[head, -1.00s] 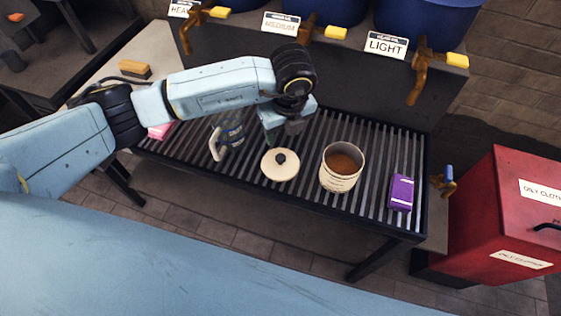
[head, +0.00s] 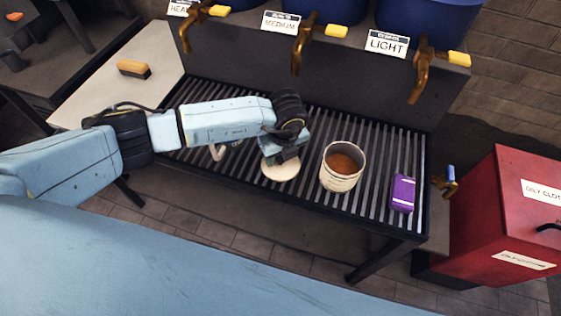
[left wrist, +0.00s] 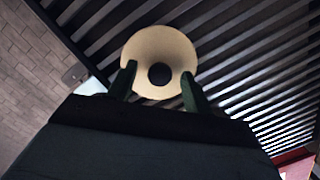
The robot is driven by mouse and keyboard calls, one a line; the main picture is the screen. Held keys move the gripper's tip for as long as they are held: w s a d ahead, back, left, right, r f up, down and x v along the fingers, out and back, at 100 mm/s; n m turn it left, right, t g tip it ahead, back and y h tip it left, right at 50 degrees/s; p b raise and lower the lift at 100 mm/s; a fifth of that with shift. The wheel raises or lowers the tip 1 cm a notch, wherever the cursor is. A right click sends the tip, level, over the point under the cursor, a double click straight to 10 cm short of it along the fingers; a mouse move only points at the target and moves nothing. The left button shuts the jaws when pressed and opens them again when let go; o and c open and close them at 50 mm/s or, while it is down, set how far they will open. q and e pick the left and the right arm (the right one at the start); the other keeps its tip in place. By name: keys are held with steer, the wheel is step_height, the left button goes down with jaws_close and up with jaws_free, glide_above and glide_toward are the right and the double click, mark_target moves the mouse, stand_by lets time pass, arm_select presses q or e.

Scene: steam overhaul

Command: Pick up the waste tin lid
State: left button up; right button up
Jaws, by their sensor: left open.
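The waste tin lid (head: 281,172) is a round cream disc lying on the slatted rack, partly covered by my left gripper in the head view. In the left wrist view the lid (left wrist: 160,50) shows its dark round knob, with the fingers of my left gripper (left wrist: 157,88) apart on either side of the knob. The left gripper (head: 284,156) is open and just above the lid; I cannot tell whether it touches. The open waste tin (head: 340,181) with brown contents stands just right of the lid. My right gripper is not in view.
A purple packet (head: 402,193) lies on the rack (head: 375,205) right of the tin. A mug's handle (head: 217,152) shows behind my left arm. Brass taps (head: 420,72) overhang the rack's back. A red bin (head: 500,215) stands at right.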

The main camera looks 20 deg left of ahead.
arm_select(q)
steer(key=shift+c, duration=0.2)
steer(key=c, duration=1)
